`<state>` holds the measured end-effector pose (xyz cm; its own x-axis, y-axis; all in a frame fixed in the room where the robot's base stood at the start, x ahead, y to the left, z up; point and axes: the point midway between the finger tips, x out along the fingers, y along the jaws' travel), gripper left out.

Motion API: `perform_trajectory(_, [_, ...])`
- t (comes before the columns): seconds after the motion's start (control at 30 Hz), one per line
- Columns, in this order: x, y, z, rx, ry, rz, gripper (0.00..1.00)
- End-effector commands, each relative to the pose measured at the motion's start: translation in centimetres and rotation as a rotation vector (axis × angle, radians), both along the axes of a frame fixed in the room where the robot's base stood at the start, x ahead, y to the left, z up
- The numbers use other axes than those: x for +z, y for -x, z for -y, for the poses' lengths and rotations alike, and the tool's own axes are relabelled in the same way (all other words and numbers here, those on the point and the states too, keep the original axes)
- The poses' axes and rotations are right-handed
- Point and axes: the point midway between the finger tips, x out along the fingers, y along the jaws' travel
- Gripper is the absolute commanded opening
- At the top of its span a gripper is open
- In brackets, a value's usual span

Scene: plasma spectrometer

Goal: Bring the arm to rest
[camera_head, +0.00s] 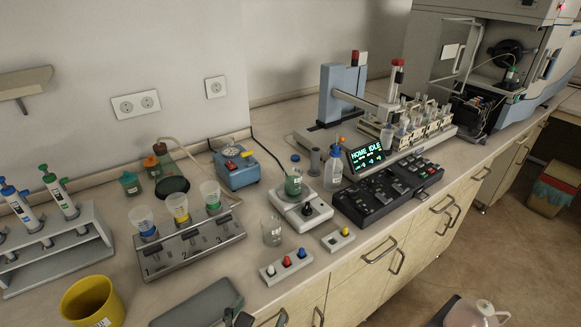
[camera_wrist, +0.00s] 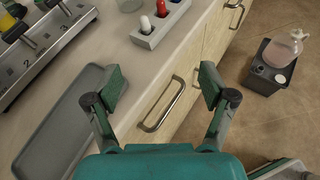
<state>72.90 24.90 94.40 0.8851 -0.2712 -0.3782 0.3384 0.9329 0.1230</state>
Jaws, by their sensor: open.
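My gripper (camera_wrist: 163,92) is green and black. In the wrist view its two fingers are spread wide apart with nothing between them. It hangs over the bench's front edge, with a drawer handle (camera_wrist: 162,105) seen below between the fingers. In the head view only a small part of my gripper (camera_head: 236,316) shows at the bottom edge, beside the grey tray (camera_head: 196,304). The rest of my arm is out of the head view.
The bench holds a rack of three cups (camera_head: 190,243), a yellow bucket (camera_head: 92,303), a block with coloured plugs (camera_head: 287,266) and a black control panel (camera_head: 388,195) reading "HOME IDLE". A beaker (camera_head: 272,231) stands mid-bench. A jug (camera_wrist: 283,52) stands on a dark box on the floor.

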Motion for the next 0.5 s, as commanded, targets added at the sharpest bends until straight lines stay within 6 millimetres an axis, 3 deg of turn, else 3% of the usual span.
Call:
perform_trajectory(0.27, [-4.0, -0.2, 3.7, -0.001, -0.151, 0.030, 0.82])
perform_trajectory(0.5, [-9.3, 1.5, 9.0, -0.026, -0.443, 0.048, 0.82])
